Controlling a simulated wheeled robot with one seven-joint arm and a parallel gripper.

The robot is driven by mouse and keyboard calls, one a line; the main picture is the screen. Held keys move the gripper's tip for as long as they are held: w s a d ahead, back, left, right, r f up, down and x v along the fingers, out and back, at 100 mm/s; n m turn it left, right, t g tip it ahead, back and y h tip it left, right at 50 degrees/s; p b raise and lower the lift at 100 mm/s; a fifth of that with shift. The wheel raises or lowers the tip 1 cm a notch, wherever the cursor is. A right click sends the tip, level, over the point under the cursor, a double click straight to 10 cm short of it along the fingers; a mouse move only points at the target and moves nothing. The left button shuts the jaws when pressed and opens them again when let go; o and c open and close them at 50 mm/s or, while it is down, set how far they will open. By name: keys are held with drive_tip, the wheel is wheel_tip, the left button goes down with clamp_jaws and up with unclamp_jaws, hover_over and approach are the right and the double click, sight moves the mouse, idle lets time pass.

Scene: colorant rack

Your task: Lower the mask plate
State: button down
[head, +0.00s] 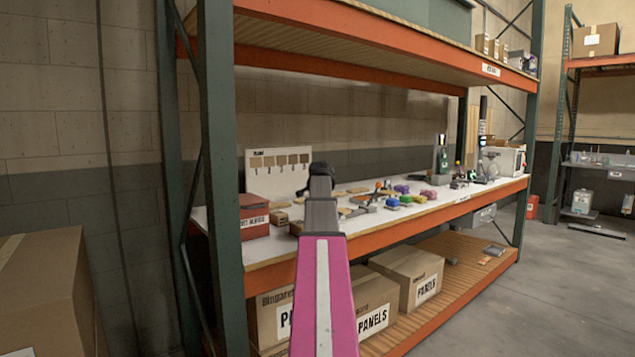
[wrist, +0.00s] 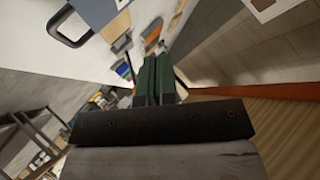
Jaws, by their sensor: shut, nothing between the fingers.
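I cannot pick out the mask plate with certainty in either view. In the wrist view, a dark-rimmed flat piece with a pale middle (wrist: 62,38) lies at the upper left; I cannot tell whether it is the plate. My gripper (head: 318,172) reaches over the left part of the workbench (head: 268,245) in the head view, and my arm hides part of the bench behind it. In the wrist view, the fingers of my gripper (wrist: 155,75) are dark green, side by side and shut, with nothing held.
A red box (head: 254,217) stands at the bench's left end, before a swatch board (head: 290,185). Several small coloured items (head: 405,197) lie mid-bench. Bottles and machines (head: 490,160) stand at the far end. A rack post (head: 220,150) and upper shelf (head: 350,50) frame the bench.

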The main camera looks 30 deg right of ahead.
drive_tip(key=shift+s+d+f+m+t+h, duration=0.1)
drive_tip(key=shift+s+f+m+t, duration=0.15)
drive_tip(key=shift+s+f+t, duration=0.6)
drive_tip(key=shift+s+f+m+t+h, duration=0.15)
drive_tip(key=shift+s+f+m, duration=0.25)
drive_tip(key=shift+f, duration=1)
drive_tip(key=shift+s+d+f+m+t+h, duration=0.15)
drive_tip(key=shift+s+f+t, duration=0.35)
drive_tip(key=shift+s+f, duration=0.45)
drive_tip(key=shift+w+f, duration=0.15)
drive_tip(key=shift+w, duration=0.05)
drive_tip(key=shift+a, duration=0.1)
drive_tip(key=v, duration=1.2)
drive_tip(key=shift+w+a, duration=0.3)
drive_tip(key=shift+a, duration=0.1)
